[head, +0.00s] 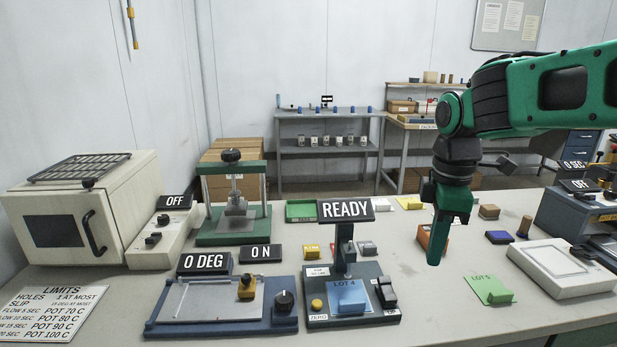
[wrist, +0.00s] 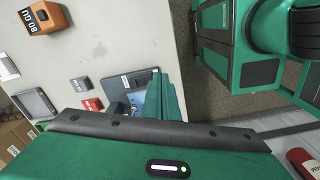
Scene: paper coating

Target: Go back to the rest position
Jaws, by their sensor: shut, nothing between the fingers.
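My gripper (head: 434,262) hangs pointing down above the right part of the table, with its fingers together and nothing between them. Its green fingers (wrist: 166,100) also show in the wrist view, partly covering the instrument behind them. In the head view it is right of the instrument with the READY sign (head: 345,209) and left of the green LOT 5 sheet (head: 487,287). It partly hides an orange device (head: 424,238) behind it. My gripper is apart from the table and these things.
A blue LOT 4 sheet (head: 348,299) lies on the READY instrument. Left of it stand the coating bed (head: 222,325) with the 0 DEG sign, a green press (head: 233,237) and an oven (head: 70,225). A white-topped device (head: 552,260) is at right. The table's front right is clear.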

